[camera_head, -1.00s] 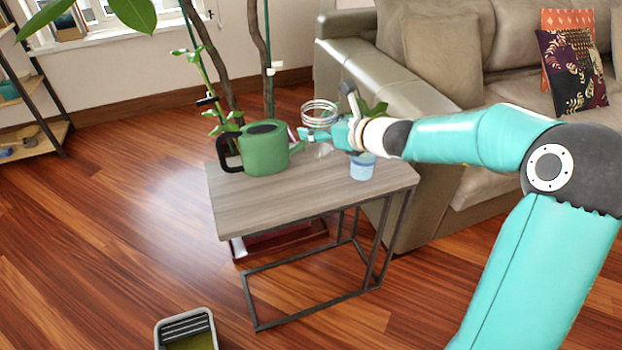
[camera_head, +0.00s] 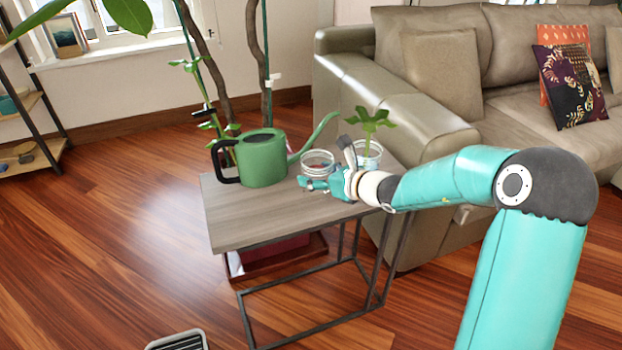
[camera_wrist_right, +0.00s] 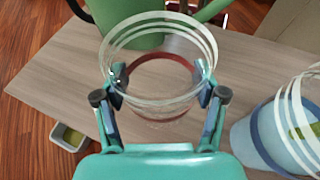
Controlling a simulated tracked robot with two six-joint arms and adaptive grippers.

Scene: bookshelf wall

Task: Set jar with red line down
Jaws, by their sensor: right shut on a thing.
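The jar with red line (camera_wrist_right: 158,68) is clear glass, with white rings at its mouth and a dark red band lower down. In the head view the jar (camera_head: 318,160) is upright over the right part of the wooden side table (camera_head: 270,215). My right gripper (camera_head: 316,184) is shut on it from the near side. In the right wrist view, the fingers (camera_wrist_right: 160,88) are on both sides of the jar. The jar's base is at or close to the tabletop; whether it touches I cannot tell. My left gripper is not in view.
A green watering can (camera_head: 263,160) stands just left of the jar, its spout reaching behind it. A pale blue potted plant container (camera_wrist_right: 250,140) with a blue band stands to the right. The table's front left is bare. A sofa (camera_head: 400,110) is behind.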

